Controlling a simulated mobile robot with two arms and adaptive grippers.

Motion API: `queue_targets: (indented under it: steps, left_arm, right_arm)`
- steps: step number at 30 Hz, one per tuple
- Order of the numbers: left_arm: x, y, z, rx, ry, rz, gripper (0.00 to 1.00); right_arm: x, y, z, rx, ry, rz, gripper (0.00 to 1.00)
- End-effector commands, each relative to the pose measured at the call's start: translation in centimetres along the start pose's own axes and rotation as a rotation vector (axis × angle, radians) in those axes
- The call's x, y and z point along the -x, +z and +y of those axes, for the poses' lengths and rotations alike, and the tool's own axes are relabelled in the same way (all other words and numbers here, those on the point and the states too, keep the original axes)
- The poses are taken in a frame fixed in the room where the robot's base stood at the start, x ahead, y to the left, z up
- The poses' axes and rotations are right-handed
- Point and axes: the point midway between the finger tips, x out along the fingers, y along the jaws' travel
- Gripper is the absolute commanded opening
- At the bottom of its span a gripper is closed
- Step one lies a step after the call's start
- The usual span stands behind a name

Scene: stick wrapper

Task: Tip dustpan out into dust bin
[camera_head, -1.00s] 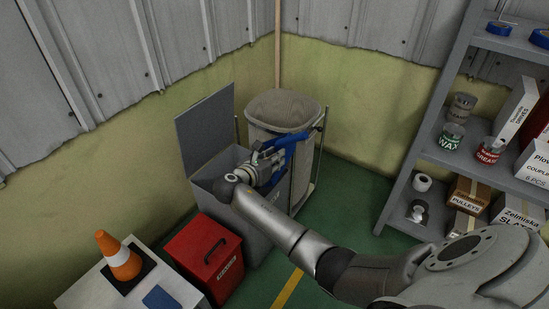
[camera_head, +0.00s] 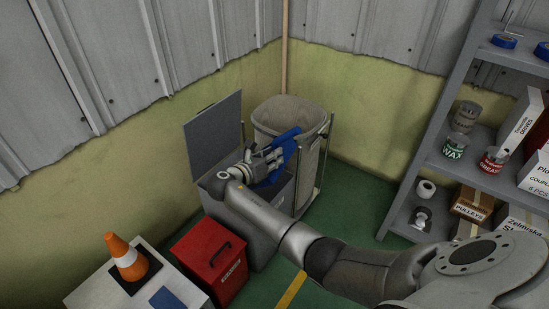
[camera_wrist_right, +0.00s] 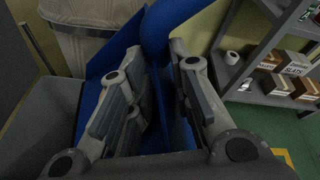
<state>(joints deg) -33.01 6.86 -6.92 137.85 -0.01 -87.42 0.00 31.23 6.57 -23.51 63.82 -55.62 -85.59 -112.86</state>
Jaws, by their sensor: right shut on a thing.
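The blue dustpan (camera_head: 283,146) is held by my right gripper (camera_head: 270,160) over the grey dust bin (camera_head: 264,236), whose lid (camera_head: 216,136) stands open at the back left. The right wrist view shows the blue dustpan (camera_wrist_right: 112,62) between and beyond the two fingers of my right gripper (camera_wrist_right: 155,95), which are shut on it. The dustpan looks steeply tilted. Whether any dirt is on it cannot be seen. The inside of the bin is mostly hidden by my gripper and arm. My left gripper is not in view.
A beige sack on a stand (camera_head: 291,113) is right behind the bin. A red box (camera_head: 209,262) stands in front of it. A traffic cone (camera_head: 127,258) stands on a white table at the lower left. A grey shelf (camera_head: 436,160) with cans and boxes is at the right.

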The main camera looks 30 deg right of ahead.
Motion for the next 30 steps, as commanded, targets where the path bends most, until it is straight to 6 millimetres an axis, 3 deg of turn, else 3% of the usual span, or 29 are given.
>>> queue_targets:
  steps: [11,30]
  left_arm:
    - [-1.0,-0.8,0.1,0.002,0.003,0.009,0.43]
    - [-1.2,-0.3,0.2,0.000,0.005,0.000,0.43]
  right_arm:
    - [0.3,0.8,0.3,0.037,-0.012,-0.005,0.00]
    - [0.3,0.8,0.4,0.039,-0.013,-0.005,0.00]
